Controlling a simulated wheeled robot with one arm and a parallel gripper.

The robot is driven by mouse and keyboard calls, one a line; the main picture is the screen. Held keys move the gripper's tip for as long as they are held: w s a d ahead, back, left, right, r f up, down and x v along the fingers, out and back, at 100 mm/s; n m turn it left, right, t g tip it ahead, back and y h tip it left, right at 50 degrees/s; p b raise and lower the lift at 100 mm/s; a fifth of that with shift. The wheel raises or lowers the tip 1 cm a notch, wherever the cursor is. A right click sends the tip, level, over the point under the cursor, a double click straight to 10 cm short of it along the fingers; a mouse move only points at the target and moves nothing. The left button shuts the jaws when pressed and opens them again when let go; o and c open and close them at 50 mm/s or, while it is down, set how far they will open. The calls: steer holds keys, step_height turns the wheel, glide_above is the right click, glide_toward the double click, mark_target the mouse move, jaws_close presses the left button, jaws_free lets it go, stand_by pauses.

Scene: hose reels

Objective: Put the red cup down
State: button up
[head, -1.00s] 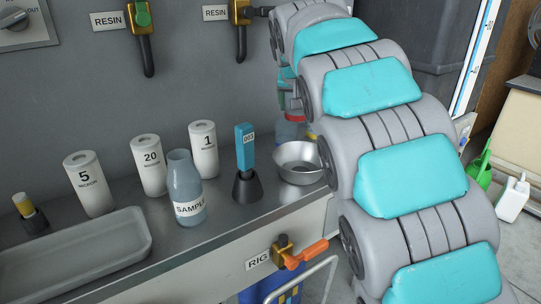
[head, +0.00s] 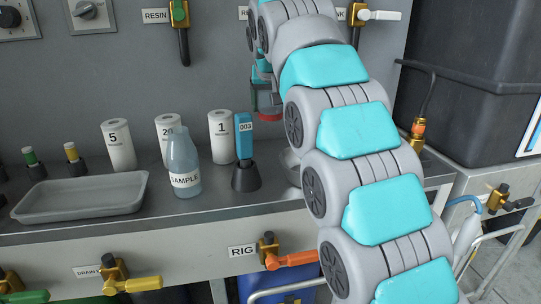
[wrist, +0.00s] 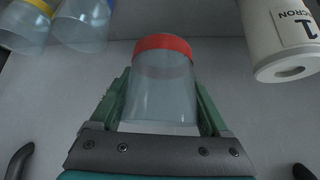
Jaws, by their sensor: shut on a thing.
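The red cup (wrist: 161,85) is a clear cup with a red band at one end. In the wrist view my gripper (wrist: 160,92) is shut on it, with a green finger on each side of its wall. In the head view my gripper (head: 264,96) hangs above the back of the bench, right of the white "1" cartridge (head: 221,137). Only the red band of the cup (head: 269,117) shows clearly there; my arm hides much of the rest. I cannot tell how far the cup is from the bench top.
A yellow-banded cup (wrist: 26,25) and a blue-banded cup (wrist: 84,25) are at the wrist view's upper left. On the bench (head: 222,201) stand the sample bottle (head: 183,162), a blue "003" device (head: 244,140) and a grey tray (head: 82,196). My arm partly covers a metal bowl (head: 289,167).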

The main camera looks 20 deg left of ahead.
steer(key=shift+f, duration=4.85)
steer(key=shift+f, duration=0.15)
steer(key=o, duration=1.3)
steer(key=shift+c, duration=0.2)
steer(key=shift+r, duration=0.2)
steer(key=v, duration=1.2)
steer(key=shift+b, duration=0.35)
